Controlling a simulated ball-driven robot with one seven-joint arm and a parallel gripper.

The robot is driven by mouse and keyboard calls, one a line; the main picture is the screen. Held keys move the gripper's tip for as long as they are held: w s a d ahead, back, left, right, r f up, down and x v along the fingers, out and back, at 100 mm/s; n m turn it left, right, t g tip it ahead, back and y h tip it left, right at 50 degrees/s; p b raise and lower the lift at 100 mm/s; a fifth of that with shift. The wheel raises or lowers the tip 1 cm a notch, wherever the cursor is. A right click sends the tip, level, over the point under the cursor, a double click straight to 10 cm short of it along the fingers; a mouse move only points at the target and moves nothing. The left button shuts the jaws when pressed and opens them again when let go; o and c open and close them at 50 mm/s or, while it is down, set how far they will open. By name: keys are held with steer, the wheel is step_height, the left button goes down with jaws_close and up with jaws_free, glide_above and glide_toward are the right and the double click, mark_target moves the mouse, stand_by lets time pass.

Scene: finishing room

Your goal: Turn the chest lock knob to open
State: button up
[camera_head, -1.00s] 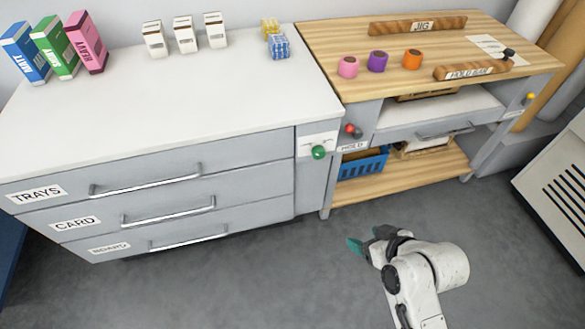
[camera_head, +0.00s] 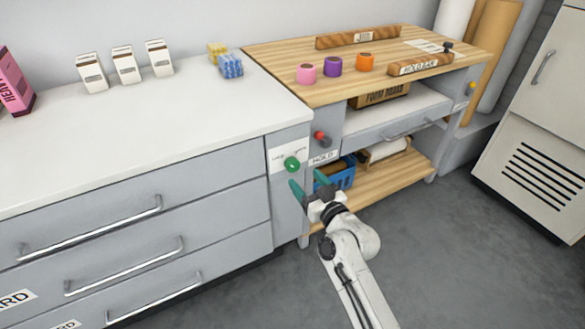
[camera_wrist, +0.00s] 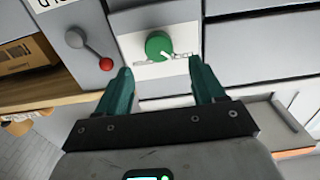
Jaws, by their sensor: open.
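The chest lock knob (camera_head: 292,163) is round and green, on a white plate (camera_head: 279,155) at the right end of the grey drawer chest (camera_head: 130,205). In the wrist view the knob (camera_wrist: 158,45) shows a white pointer mark, and its plate carries small lettering too small to read. My gripper (camera_head: 308,186) is just below and in front of the knob, apart from it. In the wrist view my gripper's two green fingers (camera_wrist: 166,85) are spread open and empty, with the knob beyond and between them, a little above the tips.
A red-balled lever (camera_head: 321,138) sits close to the right of the knob, above a HOLD label; it also shows in the wrist view (camera_wrist: 104,62). The wooden bench (camera_head: 290,80) holds pink, purple and orange rolls. A blue basket (camera_head: 345,178) is underneath. Floor in front is clear.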

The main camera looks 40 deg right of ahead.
mark_target(294, 166)
steer(key=x, duration=0.7)
steer(key=shift+p, duration=0.35)
steer(key=shift+c, duration=0.2)
steer(key=c, duration=1)
